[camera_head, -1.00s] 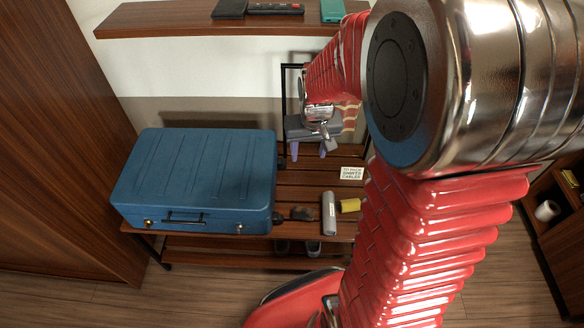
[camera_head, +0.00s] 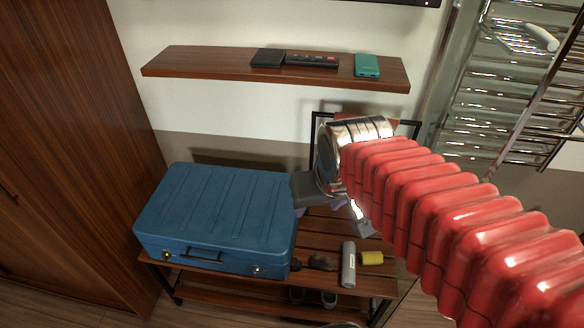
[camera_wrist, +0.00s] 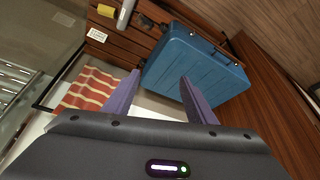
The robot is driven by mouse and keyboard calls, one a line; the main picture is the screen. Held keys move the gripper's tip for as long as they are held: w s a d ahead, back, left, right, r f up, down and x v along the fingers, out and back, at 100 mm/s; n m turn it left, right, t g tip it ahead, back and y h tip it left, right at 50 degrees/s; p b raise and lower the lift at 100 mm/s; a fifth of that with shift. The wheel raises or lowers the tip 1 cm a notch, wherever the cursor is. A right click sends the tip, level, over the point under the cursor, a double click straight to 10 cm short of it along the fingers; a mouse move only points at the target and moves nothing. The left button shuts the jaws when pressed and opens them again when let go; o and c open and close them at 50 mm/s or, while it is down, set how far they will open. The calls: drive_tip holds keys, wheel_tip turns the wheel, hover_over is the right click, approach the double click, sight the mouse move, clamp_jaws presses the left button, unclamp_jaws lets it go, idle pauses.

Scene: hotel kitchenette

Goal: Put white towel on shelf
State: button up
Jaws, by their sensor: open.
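The wooden wall shelf (camera_head: 215,66) runs across the upper part of the head view. I cannot make out a white towel for certain. A pale rounded thing (camera_head: 541,38) lies on the metal rail rack at the upper right; I cannot tell if it is a towel. My gripper (camera_wrist: 160,75) is open, its two purple fingers apart with nothing between them. In the head view it is mostly hidden behind my wrist, below the shelf and beside the suitcase.
A black item (camera_head: 267,58), a remote (camera_head: 312,61) and a teal box (camera_head: 366,65) lie on the shelf. A blue suitcase (camera_head: 215,215), a grey cylinder (camera_head: 348,264) and a yellow item (camera_head: 371,258) sit on the slatted bench. A striped cloth (camera_wrist: 88,90) shows in the wrist view.

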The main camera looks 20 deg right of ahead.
drive_tip(key=s+a+r, duration=0.2)
drive_tip(key=s, duration=0.3)
drive_tip(key=shift+a+r+n+t, duration=0.2)
drive_tip(key=shift+n+t, duration=0.2)
drive_tip(key=shift+s, duration=0.1)
